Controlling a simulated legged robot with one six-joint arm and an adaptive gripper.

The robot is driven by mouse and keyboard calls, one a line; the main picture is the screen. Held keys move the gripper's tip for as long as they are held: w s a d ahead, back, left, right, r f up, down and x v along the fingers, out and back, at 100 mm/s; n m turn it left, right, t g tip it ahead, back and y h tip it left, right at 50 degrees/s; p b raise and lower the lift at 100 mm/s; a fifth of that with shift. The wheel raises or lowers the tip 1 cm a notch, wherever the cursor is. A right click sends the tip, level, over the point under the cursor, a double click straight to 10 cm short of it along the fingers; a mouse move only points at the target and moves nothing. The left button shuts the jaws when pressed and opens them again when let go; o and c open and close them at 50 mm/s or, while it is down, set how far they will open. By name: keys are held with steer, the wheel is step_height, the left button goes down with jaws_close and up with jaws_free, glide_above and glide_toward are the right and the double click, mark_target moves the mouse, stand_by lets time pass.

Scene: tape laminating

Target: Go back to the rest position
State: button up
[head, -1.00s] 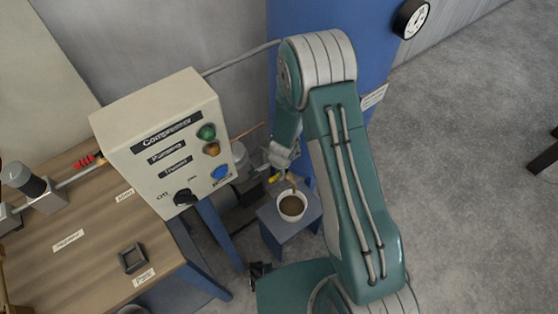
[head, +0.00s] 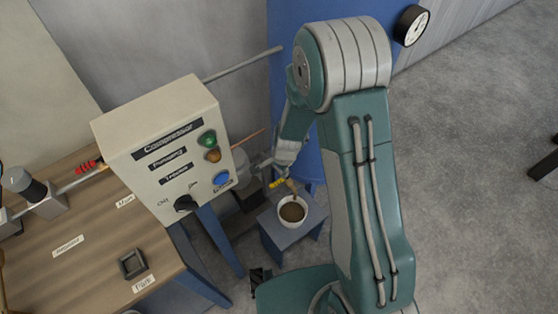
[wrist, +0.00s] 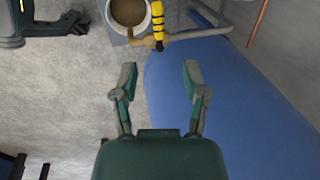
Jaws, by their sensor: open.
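My gripper (wrist: 158,78) is open and empty in the wrist view, its two fingers apart over grey floor and a blue surface. In the head view my arm bends down at the middle, with the wrist beside the blue cylinder; the fingers are hard to make out there. No rest position is marked in either view.
A white cup (head: 292,212) with brown contents stands on a small blue-grey stand (head: 268,232). The compressor box (head: 165,150), wooden table (head: 85,265) and blue cylinder (head: 325,130) are close.

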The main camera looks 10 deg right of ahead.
steer(key=s+d+r+n+t, duration=0.1)
steer(key=s+d+r+n, duration=0.15)
steer(key=r, duration=0.85)
steer(key=s+d+r+n+t, duration=0.15)
steer(key=r+n, duration=0.25)
steer(key=r, duration=0.6)
steer(key=s+d+r+n, duration=0.2)
steer(key=s+r+n, duration=0.1)
steer(key=s+r, duration=0.3)
steer(key=s+d+r+n+t+h, duration=0.1)
steer(key=s+d+r+n, duration=0.1)
steer(key=s+r, duration=0.5)
steer(key=s+n, duration=0.1)
steer(key=s, duration=0.2)
steer(key=shift+s+d, duration=0.15)
steer(key=shift+s, duration=0.25)
